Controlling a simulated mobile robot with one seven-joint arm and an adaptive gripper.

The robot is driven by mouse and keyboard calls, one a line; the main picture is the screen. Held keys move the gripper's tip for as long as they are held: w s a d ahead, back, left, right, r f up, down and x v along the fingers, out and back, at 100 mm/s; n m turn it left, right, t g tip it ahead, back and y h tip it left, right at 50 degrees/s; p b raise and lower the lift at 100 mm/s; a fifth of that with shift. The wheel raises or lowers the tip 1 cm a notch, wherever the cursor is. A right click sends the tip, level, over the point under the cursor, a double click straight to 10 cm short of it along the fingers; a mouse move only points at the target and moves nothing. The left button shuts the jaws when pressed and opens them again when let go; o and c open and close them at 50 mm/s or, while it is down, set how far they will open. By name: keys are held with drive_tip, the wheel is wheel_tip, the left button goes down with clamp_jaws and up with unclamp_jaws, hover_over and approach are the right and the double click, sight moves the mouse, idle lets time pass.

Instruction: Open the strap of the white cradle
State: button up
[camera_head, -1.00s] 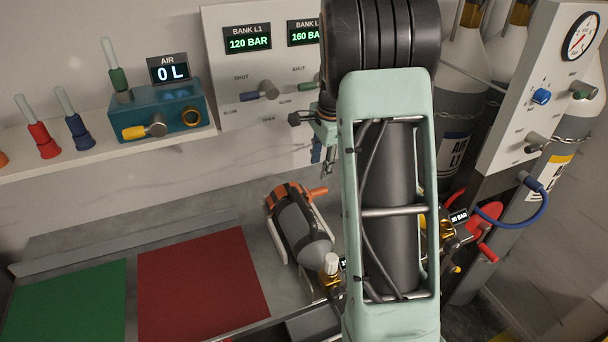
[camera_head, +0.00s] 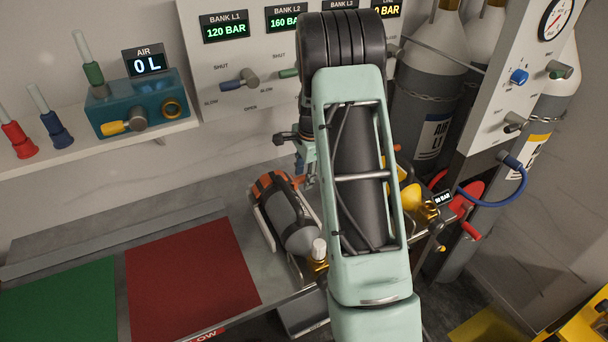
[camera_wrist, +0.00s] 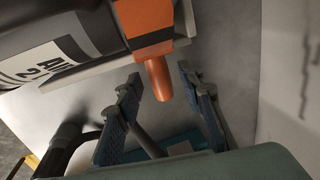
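The white cradle (camera_head: 266,232) stands on the bench and holds a grey cylinder (camera_head: 297,232). An orange strap (camera_head: 268,186) wraps the cylinder's far end; it fills the upper middle of the wrist view (camera_wrist: 145,20). An orange lever (camera_wrist: 158,78) sticks out from the strap and also shows in the head view (camera_head: 299,180). My gripper (camera_wrist: 159,88) is open, its two blue-grey fingers apart. In the wrist view the lever's tip appears between the fingers, with no clear contact. In the head view my gripper (camera_head: 304,160) is just above the lever, partly hidden by my arm.
A red mat (camera_head: 190,280) and a green mat (camera_head: 60,302) lie left of the cradle. The valve panel (camera_head: 240,105) stands on the wall behind. A brass valve with a white knob (camera_head: 319,250) is at the cylinder's near end. Tall gas cylinders (camera_head: 428,100) stand at the right.

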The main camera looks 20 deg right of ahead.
sight(286, 177)
clamp_jaws()
drive_tip(key=shift+r, duration=0.1)
idle(0.4)
drive_tip(key=shift+a+r+h+p, duration=0.25)
drive_tip(key=shift+a+r+h, duration=0.15)
drive_tip(key=shift+r, duration=0.3)
drive_tip(key=shift+a+r+h+p, duration=0.25)
drive_tip(key=shift+r+h, duration=0.25)
drive_tip(key=shift+r, duration=0.15)
drive_tip(key=shift+a+r+h, duration=0.3)
drive_tip(key=shift+r+h, duration=0.1)
drive_tip(key=shift+r, duration=0.1)
drive_tip(key=shift+a+r+h, duration=0.25)
drive_tip(key=shift+r+h, duration=0.15)
drive_tip(key=shift+r, duration=0.05)
drive_tip(key=shift+a+r+n+h+b, duration=0.2)
drive_tip(key=shift+a+r+h+b, duration=0.1)
drive_tip(key=shift+a+r+h, duration=0.65)
drive_tip(key=shift+a+r+n+h+b, duration=0.2)
drive_tip(key=shift+a+r+h+b, duration=0.1)
drive_tip(key=shift+a+r+h, duration=0.6)
drive_tip(key=shift+d+r, duration=0.15)
